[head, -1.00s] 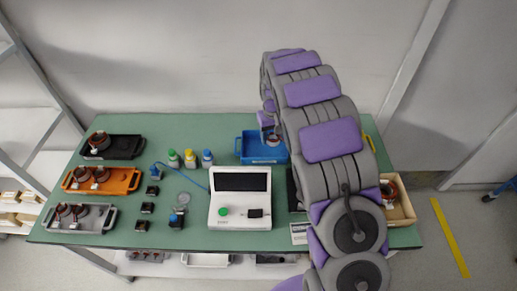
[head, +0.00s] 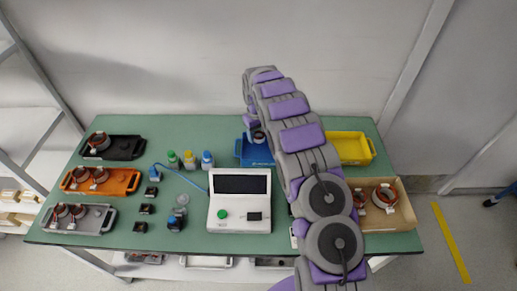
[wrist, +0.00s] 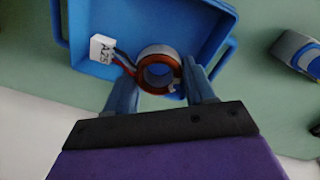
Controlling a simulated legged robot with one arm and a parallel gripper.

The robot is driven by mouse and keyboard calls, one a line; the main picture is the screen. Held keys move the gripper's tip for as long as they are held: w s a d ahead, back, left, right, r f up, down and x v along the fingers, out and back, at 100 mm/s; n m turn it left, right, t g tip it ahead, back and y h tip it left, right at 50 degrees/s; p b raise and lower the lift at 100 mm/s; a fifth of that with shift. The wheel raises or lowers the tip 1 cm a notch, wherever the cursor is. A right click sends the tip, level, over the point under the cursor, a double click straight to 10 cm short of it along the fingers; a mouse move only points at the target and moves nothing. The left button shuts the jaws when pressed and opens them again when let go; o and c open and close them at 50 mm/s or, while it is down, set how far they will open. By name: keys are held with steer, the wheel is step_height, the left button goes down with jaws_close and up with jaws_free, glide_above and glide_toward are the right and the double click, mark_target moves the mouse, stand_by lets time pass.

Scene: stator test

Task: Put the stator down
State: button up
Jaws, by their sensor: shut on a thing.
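My gripper (wrist: 160,92) is shut on a stator (wrist: 158,54), a grey ring with copper-brown windings, held between the fingertips in the wrist view. Wires run from the stator to a white tag (wrist: 103,48) with dark lettering. The stator is over the blue tray (wrist: 70,22), near its rim; I cannot tell whether it touches the tray floor. In the head view my gripper (head: 254,128) points down at the blue tray (head: 262,162), with the stator (head: 258,137) small below it.
Black (head: 125,152), orange (head: 125,187) and grey (head: 97,224) trays with stators stand at left. Several bottles (head: 190,160) stand left of the blue tray. A white tester (head: 240,222) is in front. A yellow tray (head: 352,150) and a wooden box (head: 402,215) with stators are at right.

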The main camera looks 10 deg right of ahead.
glide_above(259, 151)
step_height(259, 151, down, 5)
steer(key=shift+w+d+r+b, duration=0.1)
steer(key=shift+w+r+b, duration=0.05)
steer(key=shift+b, duration=0.25)
step_height(259, 151, down, 3)
steer(key=shift+r+b, duration=0.1)
steer(key=shift+b, duration=0.2)
steer(key=shift+a+r, duration=0.1)
steer(key=shift+a, duration=0.1)
steer(key=shift+f, duration=0.2)
